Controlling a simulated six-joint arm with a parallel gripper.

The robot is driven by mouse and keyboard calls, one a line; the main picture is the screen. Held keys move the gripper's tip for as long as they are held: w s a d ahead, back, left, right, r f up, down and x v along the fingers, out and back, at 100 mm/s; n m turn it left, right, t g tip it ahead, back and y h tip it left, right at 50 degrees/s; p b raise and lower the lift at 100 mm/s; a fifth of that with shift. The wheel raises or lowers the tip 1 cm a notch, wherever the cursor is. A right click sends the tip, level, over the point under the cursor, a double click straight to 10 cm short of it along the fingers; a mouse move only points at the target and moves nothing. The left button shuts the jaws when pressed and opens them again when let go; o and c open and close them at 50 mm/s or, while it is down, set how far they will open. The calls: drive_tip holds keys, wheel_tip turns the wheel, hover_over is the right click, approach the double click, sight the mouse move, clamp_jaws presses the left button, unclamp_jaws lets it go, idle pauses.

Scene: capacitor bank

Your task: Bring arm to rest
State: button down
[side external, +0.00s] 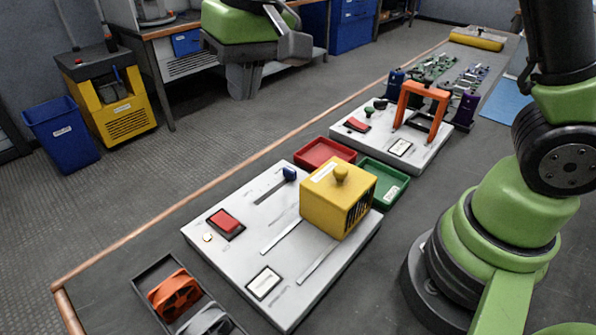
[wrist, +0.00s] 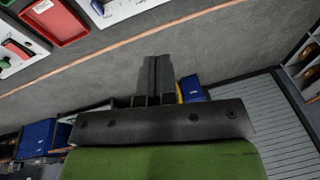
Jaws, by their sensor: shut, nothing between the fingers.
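My gripper (wrist: 152,62) shows in the wrist view with its two dark fingers together and nothing between them. Below them are a dark plate and a green link. In the side view, a green and grey end that looks like my gripper (side external: 242,92) hangs at the top, in front of the floor and workbench, apart from the panels. A white panel (side external: 228,262) carries a yellow block with a knob (side external: 338,200), a red switch (side external: 226,221) and a blue slider knob (side external: 290,173). A second white panel (side external: 420,160) carries an orange handle frame (side external: 425,90).
A red tray (side external: 324,151) and a green tray (side external: 397,195) stand between the panels. A dark tray (side external: 150,272) holds orange and grey parts. Circuit boards (side external: 437,66) and a yellow roll (side external: 476,39) lie farther back. The copper-coloured table edge (side external: 190,197) borders open floor.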

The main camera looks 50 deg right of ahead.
drive_tip(key=s+d+r+m+t, duration=0.1)
drive_tip(key=s+d+r+t, duration=0.1)
drive_tip(key=s, duration=0.7)
drive_tip(key=s+d+r+m+t, duration=0.1)
drive_tip(key=s+d+r+t, duration=0.2)
drive_tip(key=s, duration=0.7)
drive_tip(key=d+r, duration=0.1)
drive_tip(key=d, duration=0.1)
drive_tip(key=shift+d+r+m+y, duration=0.2)
drive_tip(key=shift+d+m+y, duration=0.1)
drive_tip(key=shift+d, duration=0.05)
